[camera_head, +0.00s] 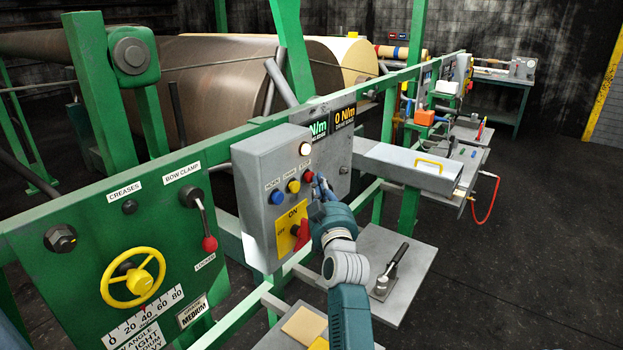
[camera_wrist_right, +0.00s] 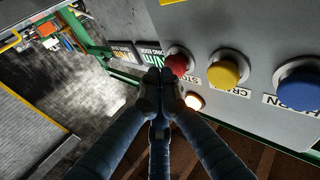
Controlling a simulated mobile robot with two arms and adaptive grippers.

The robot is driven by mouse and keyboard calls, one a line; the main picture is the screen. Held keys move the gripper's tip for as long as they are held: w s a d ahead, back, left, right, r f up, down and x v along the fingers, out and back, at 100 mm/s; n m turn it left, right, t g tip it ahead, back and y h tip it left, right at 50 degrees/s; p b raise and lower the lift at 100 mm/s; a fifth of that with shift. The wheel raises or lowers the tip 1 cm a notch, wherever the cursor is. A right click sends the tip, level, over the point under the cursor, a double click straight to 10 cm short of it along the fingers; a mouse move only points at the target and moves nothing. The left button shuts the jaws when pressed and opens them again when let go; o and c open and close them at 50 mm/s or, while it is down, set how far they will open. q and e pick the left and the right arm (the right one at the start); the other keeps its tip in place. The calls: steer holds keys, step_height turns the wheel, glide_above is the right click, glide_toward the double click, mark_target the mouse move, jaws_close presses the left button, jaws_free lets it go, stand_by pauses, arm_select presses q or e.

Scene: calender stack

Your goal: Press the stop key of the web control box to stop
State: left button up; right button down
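The grey web control box (camera_head: 262,165) is mounted on the green frame. On its face are a blue button (camera_head: 278,197), a yellow button (camera_head: 293,186) and a red stop key (camera_head: 308,175). In the right wrist view the stop key (camera_wrist_right: 179,63) has a STOP label beside it. My right gripper (camera_head: 319,184) is at the box face, just right of the stop key. In the wrist view its fingertips (camera_wrist_right: 160,76) are drawn together and empty, right beside the red key; I cannot tell if they touch it. My left gripper is not in view.
A lit lamp (camera_head: 305,149) is above the buttons. A red rotary switch (camera_head: 302,234) on a yellow ON/OFF plate is below. A display (camera_head: 344,115) reads 0 N/m behind the box. A shelf (camera_head: 412,262) with a tool sits below right. Open floor lies at right.

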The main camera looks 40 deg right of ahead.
steer(key=shift+w+a, duration=0.1)
steer(key=shift+w, duration=0.25)
stand_by(0.3)
steer(key=shift+s, duration=0.1)
stand_by(0.3)
steer(key=shift+s+d+p, duration=0.25)
steer(key=shift+s+p, duration=0.15)
steer(key=shift+s, duration=0.4)
steer(key=shift+s+d+p, duration=0.2)
steer(key=shift+s+d, duration=0.05)
steer(key=shift+s, duration=0.55)
steer(key=shift+s+d+p, duration=0.2)
steer(key=shift+s+p, duration=0.05)
steer(key=shift+s, duration=0.55)
steer(key=shift+s+d+p, duration=0.2)
steer(key=shift+s+d, duration=0.05)
steer(key=shift+s, duration=0.55)
